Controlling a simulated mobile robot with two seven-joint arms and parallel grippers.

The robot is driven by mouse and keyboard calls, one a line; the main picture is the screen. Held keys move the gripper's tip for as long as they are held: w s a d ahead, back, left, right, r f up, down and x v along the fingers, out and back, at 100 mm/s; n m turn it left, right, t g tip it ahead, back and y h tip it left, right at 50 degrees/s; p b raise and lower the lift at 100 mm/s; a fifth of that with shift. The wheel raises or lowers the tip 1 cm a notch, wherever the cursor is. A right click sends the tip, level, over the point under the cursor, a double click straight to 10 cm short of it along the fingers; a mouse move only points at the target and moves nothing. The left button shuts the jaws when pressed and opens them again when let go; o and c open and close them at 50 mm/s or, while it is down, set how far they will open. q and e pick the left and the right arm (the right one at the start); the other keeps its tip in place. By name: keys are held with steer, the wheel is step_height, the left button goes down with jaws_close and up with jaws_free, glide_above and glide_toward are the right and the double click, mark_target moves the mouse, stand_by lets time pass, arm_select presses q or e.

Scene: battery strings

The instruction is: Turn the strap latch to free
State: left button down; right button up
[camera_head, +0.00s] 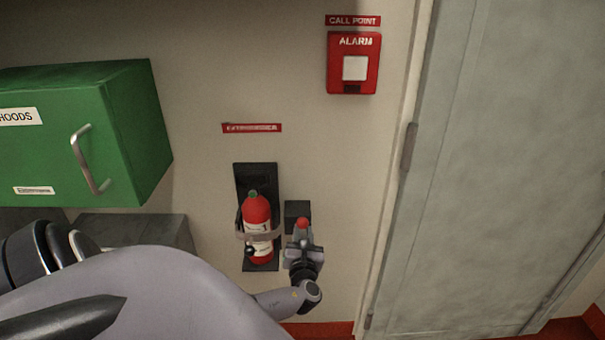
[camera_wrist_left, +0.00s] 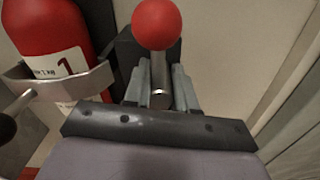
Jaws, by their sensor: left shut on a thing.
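The strap latch has a red ball knob (camera_wrist_left: 157,24) on a metal lever (camera_wrist_left: 160,88), in front of a black box (camera_head: 296,212) on the wall. The knob also shows in the head view (camera_head: 303,223), pointing up. My left gripper (camera_head: 302,245) is shut on the lever below the knob; its fingers (camera_wrist_left: 158,85) sit either side of the lever in the wrist view. A red extinguisher (camera_head: 257,215) stands upright left of the latch on a black backplate (camera_head: 256,175). A metal strap (camera_wrist_left: 62,84) crosses its front. My right gripper is out of view.
A green cabinet (camera_head: 130,130) marked HOODS, with a metal handle (camera_head: 84,160), juts out at the left. A grey box (camera_head: 135,228) is below it. A red alarm call point (camera_head: 354,80) is above right. A grey door (camera_head: 500,150) fills the right.

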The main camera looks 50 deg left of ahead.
arm_select(q)
steer(key=shift+a+r, duration=0.1)
steer(key=shift+r, duration=0.05)
steer(key=c, duration=0.9)
jaws_free()
steer(key=shift+p+v, duration=0.45)
steer(key=shift+v, duration=3.15)
steer(key=shift+w, duration=0.1)
